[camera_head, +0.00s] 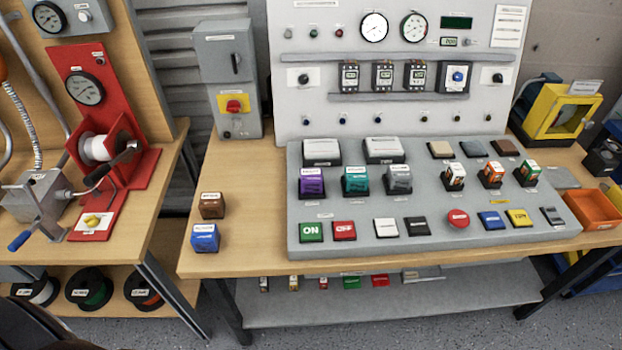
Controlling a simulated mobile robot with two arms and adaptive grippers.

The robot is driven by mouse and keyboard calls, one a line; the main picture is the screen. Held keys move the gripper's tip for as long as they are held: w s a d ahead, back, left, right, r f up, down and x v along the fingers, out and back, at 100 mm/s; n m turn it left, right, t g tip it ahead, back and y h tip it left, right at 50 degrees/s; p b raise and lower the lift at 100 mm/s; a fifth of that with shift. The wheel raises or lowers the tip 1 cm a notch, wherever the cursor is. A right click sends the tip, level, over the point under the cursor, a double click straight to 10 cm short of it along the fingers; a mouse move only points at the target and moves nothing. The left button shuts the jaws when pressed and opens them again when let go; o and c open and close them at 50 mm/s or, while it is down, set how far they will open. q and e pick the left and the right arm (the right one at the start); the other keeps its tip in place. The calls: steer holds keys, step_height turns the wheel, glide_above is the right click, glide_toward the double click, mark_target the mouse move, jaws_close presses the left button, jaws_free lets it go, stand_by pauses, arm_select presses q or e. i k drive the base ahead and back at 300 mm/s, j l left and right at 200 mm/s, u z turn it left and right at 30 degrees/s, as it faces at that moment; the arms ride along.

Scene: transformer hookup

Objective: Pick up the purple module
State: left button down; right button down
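The purple module (312,183) stands upright on the sloped grey control panel (270,0) base, toward its left side. It is left of a teal module (355,181) and a grey module (398,180) in the same row. A green ON button block lies in front of it and a white-topped block behind it. Neither of my grippers shows in the head view, so whether they are open or shut is hidden.
A brown block (212,205) and a blue block (205,238) stand on the wooden table left of the panel. A grey switch box (226,75) stands behind them. An orange bin (594,208) is at the right. A red winder (100,150) occupies the left table.

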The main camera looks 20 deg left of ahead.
mark_target(311, 179)
steer(key=k+j+z, duration=0.25)
steer(key=j, duration=0.5)
steer(key=k+j+z, duration=0.25)
steer(key=k+j, duration=0.3)
steer(key=j, duration=0.15)
steer(key=k+j+z, duration=0.25)
steer(key=k+j, duration=0.25)
steer(key=j, duration=0.1)
